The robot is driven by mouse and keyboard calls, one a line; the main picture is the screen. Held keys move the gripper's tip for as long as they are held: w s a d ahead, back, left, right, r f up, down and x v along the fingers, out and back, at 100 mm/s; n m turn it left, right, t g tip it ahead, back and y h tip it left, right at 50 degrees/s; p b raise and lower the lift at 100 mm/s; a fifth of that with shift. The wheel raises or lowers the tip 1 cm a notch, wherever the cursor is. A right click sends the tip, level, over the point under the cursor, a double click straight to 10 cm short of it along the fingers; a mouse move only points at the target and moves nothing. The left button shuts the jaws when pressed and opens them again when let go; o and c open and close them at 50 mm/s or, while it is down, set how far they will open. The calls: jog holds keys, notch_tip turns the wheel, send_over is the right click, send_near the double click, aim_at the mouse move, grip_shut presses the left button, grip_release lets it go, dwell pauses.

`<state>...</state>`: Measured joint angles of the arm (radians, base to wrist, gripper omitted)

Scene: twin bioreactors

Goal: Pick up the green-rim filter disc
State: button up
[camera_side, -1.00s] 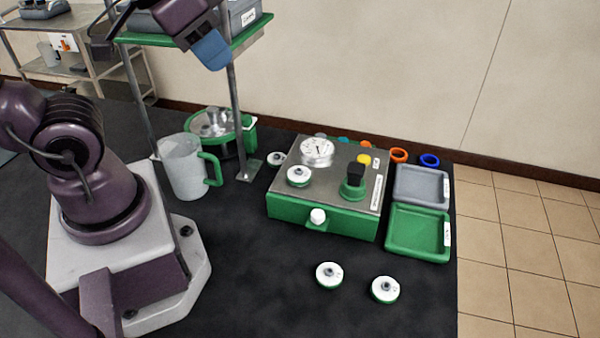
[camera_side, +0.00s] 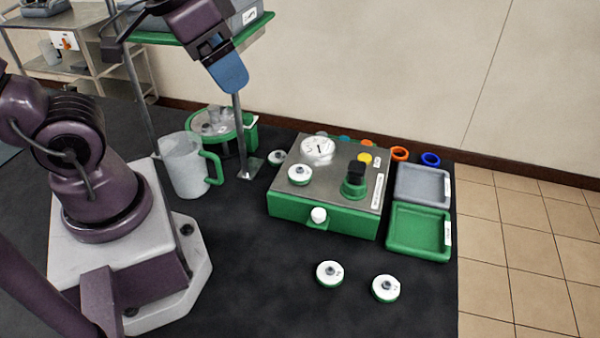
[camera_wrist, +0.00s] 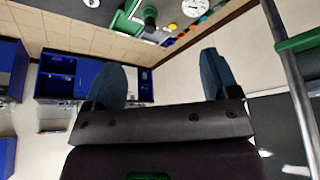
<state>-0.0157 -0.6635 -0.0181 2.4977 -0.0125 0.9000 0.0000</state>
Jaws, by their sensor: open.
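Two white filter discs with green rims lie on the dark bench in front of the control box: a left one (camera_side: 329,273) and a right one (camera_side: 385,288). Another green-rim disc (camera_side: 300,174) sits on top of the control box (camera_side: 323,222). A further white disc (camera_side: 277,157) lies behind the box's left side, its rim mostly hard to see. My gripper (camera_side: 229,78), with blue fingers, is high above the bench near the shelf, far from the discs. In the wrist view my gripper (camera_wrist: 167,72) is open with nothing between its fingers.
A jug with a green handle (camera_side: 184,166) and a green-ringed vessel (camera_side: 214,124) stand left of the box. Shelf posts (camera_side: 240,130) rise near my gripper. A grey tray (camera_side: 422,184) and a green tray (camera_side: 418,231) lie right. The front bench is mostly clear.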

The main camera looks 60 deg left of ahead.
jog(key=w+d+f+n+t+h, duration=0.3)
jog(key=w+d+f+n+h, duration=0.15)
jog(key=w+d, duration=0.65)
jog(key=n+g+y, duration=0.5)
jog(key=y, duration=0.3)
send_near(300, 168)
jog(key=f, duration=0.1)
jog(key=a+f, duration=0.1)
jog(key=f, duration=0.1)
jog(key=shift+w+a+f+m+t, duration=0.2)
jog(key=shift+w+f+m+t, duration=0.1)
jog(key=shift+w, duration=0.1)
jog(key=shift+x, duration=2.6)
jog(key=shift+s+d, duration=0.15)
jog(key=shift+c, duration=0.5)
jog(key=c, duration=0.9)
